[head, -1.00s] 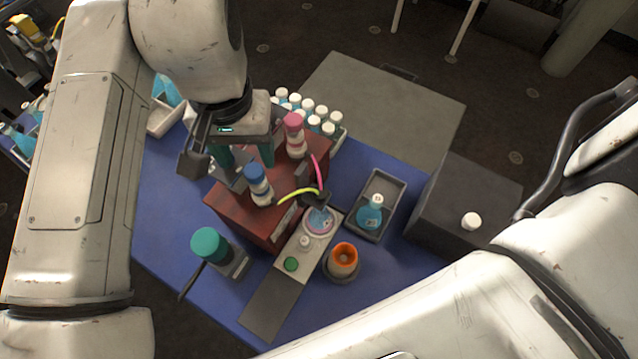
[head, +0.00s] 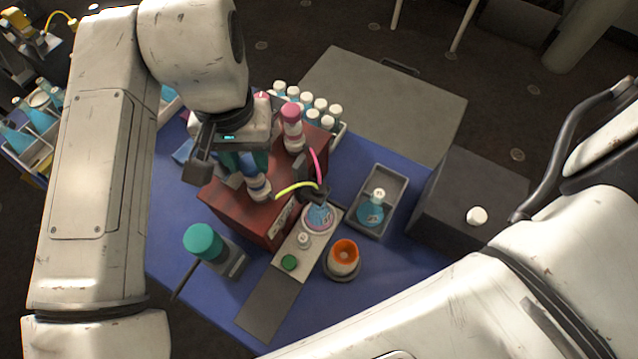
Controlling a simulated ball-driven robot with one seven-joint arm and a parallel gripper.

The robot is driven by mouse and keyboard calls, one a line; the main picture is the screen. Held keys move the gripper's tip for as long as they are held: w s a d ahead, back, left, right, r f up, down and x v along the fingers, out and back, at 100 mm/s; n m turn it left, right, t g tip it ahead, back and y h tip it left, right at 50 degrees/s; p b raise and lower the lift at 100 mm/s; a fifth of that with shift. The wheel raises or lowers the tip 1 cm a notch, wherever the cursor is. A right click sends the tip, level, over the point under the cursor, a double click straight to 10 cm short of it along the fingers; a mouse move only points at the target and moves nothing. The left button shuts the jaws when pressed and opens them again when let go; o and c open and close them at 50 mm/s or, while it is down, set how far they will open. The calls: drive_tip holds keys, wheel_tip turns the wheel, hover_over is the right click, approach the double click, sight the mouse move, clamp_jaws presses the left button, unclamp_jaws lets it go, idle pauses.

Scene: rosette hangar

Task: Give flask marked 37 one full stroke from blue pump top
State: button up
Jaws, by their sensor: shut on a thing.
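My gripper (head: 246,164) is shut on the blue pump top (head: 251,172), at the left of the red pump box (head: 232,208). The fingers hide part of that top. A yellow-green tube (head: 295,187) runs from the blue pump's side to a dark nozzle holder. A blue flask (head: 319,215) stands under that holder on the light plate, with a pinkish ring around it. A second blue flask (head: 370,212) with a white top is in the grey tray (head: 392,190). Marks on the flasks are too small to read.
A pink-topped pump (head: 291,116) with a pink tube stands behind on the red box. Several white-capped bottles (head: 308,100) are at the back. A green button (head: 289,263), an orange-rimmed cup (head: 343,255) and a teal-topped thing (head: 203,243) are in front.

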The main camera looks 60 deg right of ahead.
drive_tip(key=shift+c, duration=0.9)
drive_tip(key=shift+r+p, duration=1.9)
drive_tip(key=shift+r, duration=0.15)
drive_tip(key=shift+f+b, duration=1.4)
drive_tip(key=shift+f, duration=0.65)
drive_tip(key=o, duration=0.8)
drive_tip(key=shift+r, duration=0.1)
drive_tip(key=shift+r+p, duration=3.1)
drive_tip(key=shift+r, duration=0.3)
